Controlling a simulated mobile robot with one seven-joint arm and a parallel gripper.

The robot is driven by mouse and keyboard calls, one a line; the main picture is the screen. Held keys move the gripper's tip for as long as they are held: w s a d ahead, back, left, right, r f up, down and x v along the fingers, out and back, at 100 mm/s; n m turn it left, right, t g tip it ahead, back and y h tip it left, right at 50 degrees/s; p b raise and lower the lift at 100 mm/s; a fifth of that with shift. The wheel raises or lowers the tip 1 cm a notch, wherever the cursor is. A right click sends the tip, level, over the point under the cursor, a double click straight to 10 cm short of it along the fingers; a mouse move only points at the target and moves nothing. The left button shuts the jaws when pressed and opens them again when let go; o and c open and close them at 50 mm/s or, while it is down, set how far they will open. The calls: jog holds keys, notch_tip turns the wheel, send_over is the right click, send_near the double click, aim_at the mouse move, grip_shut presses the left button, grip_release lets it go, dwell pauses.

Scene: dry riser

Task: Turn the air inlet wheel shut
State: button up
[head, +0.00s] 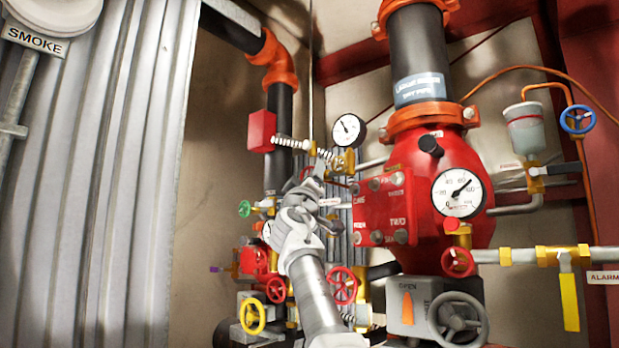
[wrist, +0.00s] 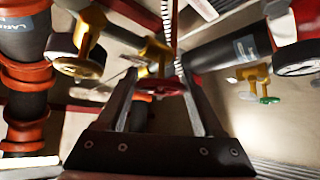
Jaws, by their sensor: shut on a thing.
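My gripper (head: 318,172) is reached up in front of the pipework, left of the red valve body. In the wrist view its two fingers (wrist: 158,80) stand on either side of a small red handwheel (wrist: 160,86), and the gripper is shut on it. The wheel sits below a yellow brass fitting (wrist: 156,52). In the head view my gripper and arm hide most of this wheel, and its turned position cannot be told. A small white label (head: 330,202) shows beside the gripper, too small to read surely.
The red valve body (head: 440,165) with a gauge (head: 459,193) stands close right. A grey wheel (head: 458,318) is lower right. A corrugated wall (head: 85,190) is left.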

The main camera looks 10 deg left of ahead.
jog(key=shift+m+h, duration=0.4)
jog(key=shift+m, duration=0.1)
jog(key=o, duration=1.4)
jog(key=shift+d, duration=0.1)
jog(key=shift+b+v, duration=8.7)
jog(key=shift+b, duration=1.6)
jog(key=shift+w+f, duration=0.1)
jog(key=shift+f, duration=0.05)
